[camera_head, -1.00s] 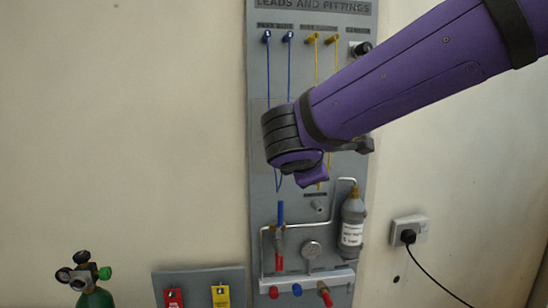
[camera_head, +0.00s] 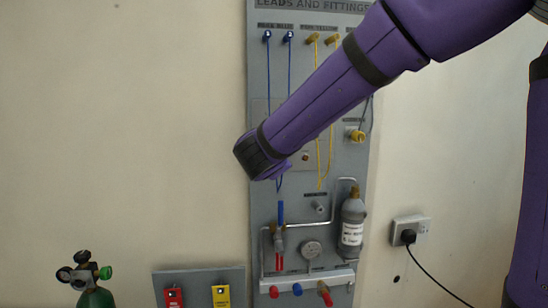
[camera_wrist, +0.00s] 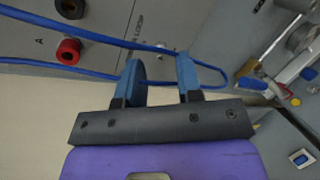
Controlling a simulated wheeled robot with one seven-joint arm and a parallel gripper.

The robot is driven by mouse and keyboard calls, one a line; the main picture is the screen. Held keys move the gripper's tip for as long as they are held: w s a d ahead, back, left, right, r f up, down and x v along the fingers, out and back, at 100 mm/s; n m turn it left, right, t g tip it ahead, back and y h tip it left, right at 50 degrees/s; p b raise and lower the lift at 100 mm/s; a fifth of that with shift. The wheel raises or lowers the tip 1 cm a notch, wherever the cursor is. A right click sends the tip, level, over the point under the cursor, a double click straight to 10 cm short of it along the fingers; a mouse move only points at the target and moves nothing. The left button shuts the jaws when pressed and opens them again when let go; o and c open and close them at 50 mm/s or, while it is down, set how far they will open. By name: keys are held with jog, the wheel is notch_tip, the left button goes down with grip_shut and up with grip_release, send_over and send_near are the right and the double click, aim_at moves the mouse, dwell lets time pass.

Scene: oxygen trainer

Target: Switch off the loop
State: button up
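In the wrist view my gripper (camera_wrist: 160,64) has its two blue fingers spread apart, with nothing visibly held between them. Just beyond the fingertips is a grey panel section (camera_wrist: 105,25) with lettering that seems to read "LOOP". A small metal part (camera_wrist: 160,46) sits on it near the fingertips; I cannot tell whether it is a switch. A red socket (camera_wrist: 68,51) and a black socket (camera_wrist: 70,8) are to its left. A blue lead (camera_wrist: 95,40) loops across by the fingers; contact is unclear. In the head view my wrist hides the fingers and this section of the board (camera_head: 259,230).
A bottle (camera_head: 352,222), a gauge (camera_head: 311,249) and a blue-handled valve (camera_head: 280,213) with piping are on the lower board. Yellow leads (camera_head: 318,165) hang beside my arm. A wall socket (camera_head: 420,225) is at right. The wall to the left is bare.

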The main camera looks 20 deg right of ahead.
jog(key=shift+x, duration=0.9)
grip_shut()
jog(key=shift+s+f+t, duration=0.1)
jog(key=shift+t, duration=0.2)
jog(key=shift+f+m+t+h, duration=0.55)
jog(key=shift+t+h, duration=0.35)
jog(key=shift+t, duration=0.35)
jog(key=shift+f+m+t+h, duration=0.45)
jog(key=shift+t+h, duration=0.45)
jog(key=shift+t, duration=0.4)
jog(key=shift+f+m+t+h, duration=0.55)
jog(key=shift+t+h, duration=0.35)
jog(key=shift+t, duration=0.35)
jog(key=shift+r, duration=0.1)
